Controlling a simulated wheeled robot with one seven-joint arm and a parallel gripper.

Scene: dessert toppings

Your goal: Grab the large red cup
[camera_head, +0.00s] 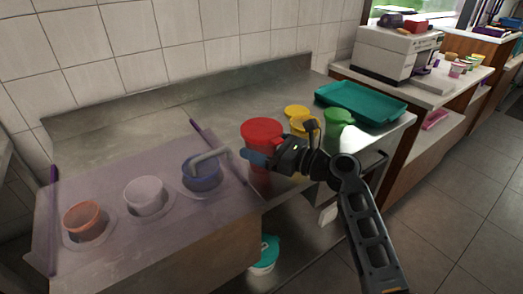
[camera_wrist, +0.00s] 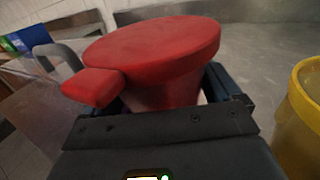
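The large red cup (camera_head: 262,131) has a wide red lid and stands upright on the metal counter, near its front edge. In the wrist view the red cup (camera_wrist: 160,58) fills the middle, with a red tab jutting left from its lid. My gripper (camera_head: 258,159) is low at the cup's front side. In the wrist view its dark blue fingers reach around the cup body below the lid. A narrow gap shows between the body and the right finger, so the gripper looks open. The left finger is mostly hidden behind the tab.
Yellow cups (camera_head: 297,112) and a green cup (camera_head: 339,117) stand to the right; a yellow one (camera_wrist: 304,115) is close in the wrist view. A teal tray (camera_head: 361,101) lies behind.

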